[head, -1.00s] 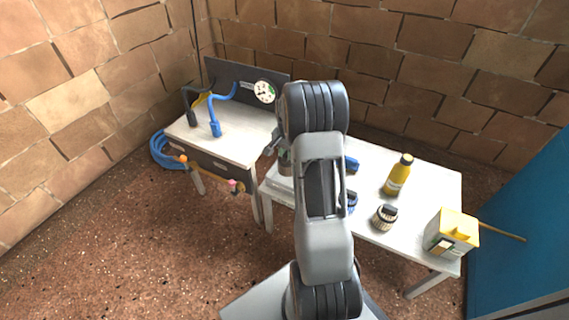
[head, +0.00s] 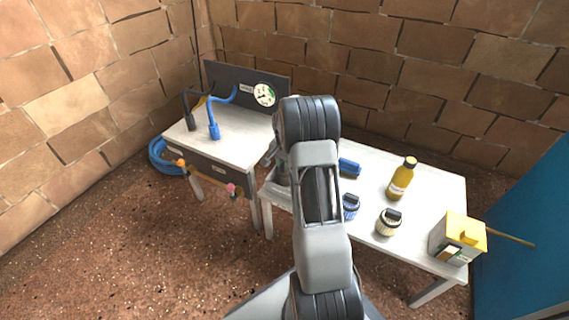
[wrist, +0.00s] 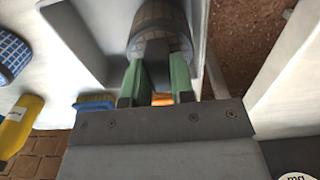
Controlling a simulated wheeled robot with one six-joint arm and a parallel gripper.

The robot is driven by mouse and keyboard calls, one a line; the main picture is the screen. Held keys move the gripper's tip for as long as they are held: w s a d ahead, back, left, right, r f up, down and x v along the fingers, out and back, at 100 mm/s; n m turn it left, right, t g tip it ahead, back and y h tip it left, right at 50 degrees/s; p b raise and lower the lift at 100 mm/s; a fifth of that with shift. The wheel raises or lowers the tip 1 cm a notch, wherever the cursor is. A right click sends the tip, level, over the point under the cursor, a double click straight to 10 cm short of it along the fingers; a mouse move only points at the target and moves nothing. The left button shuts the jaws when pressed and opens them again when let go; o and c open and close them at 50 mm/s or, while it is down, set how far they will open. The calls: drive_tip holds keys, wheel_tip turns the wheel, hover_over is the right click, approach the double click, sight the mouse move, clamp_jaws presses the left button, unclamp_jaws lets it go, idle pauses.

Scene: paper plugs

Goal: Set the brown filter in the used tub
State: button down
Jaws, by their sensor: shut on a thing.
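A brown ribbed filter (wrist: 158,20) with a dark grip tab shows at the top of the wrist view. My gripper (wrist: 158,82) has its green fingers shut on the tab. The filter is at a grey-white tub (wrist: 80,35), beside or within its walls; I cannot tell whether it touches the floor of the tub. In the head view my arm hides the filter and most of the tub, whose edge (head: 283,198) shows at the left end of the right table. The gripper there is mostly hidden.
On the right table stand a blue filter (head: 350,207), a pale ribbed filter (head: 388,223), a blue brush-like thing (head: 349,167), a yellow bottle (head: 402,180) and a yellow-white box (head: 458,240). The left bench carries a blue hose (head: 214,130) and a gauge (head: 264,95).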

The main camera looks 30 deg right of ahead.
drive_tip(key=c, duration=1)
unclamp_jaws()
drive_tip(key=shift+f, duration=0.1)
wheel_tip(320, 180, up, 12)
drive_tip(key=f+p, duration=0.1)
drive_tip(key=p, duration=0.4)
drive_tip(key=s+a+r+n, duration=0.3)
drive_tip(key=a+r, duration=0.4)
drive_tip(key=shift+s+a+r+n+t, duration=0.5)
drive_tip(key=shift+s+a+n, duration=1.05)
drive_tip(key=shift+s+a, duration=1.15)
drive_tip(key=shift+s+a+r+n+t, duration=0.5)
drive_tip(key=shift+s+a+n, duration=1.1)
drive_tip(key=shift+s+a, duration=1.05)
drive_tip(key=shift+s+a+r+n+t, duration=0.5)
drive_tip(key=shift+s+a+n, duration=1.3)
drive_tip(key=shift+s, duration=1.5)
drive_tip(key=shift+a+r+m, duration=0.1)
drive_tip(key=shift+a+m, duration=0.15)
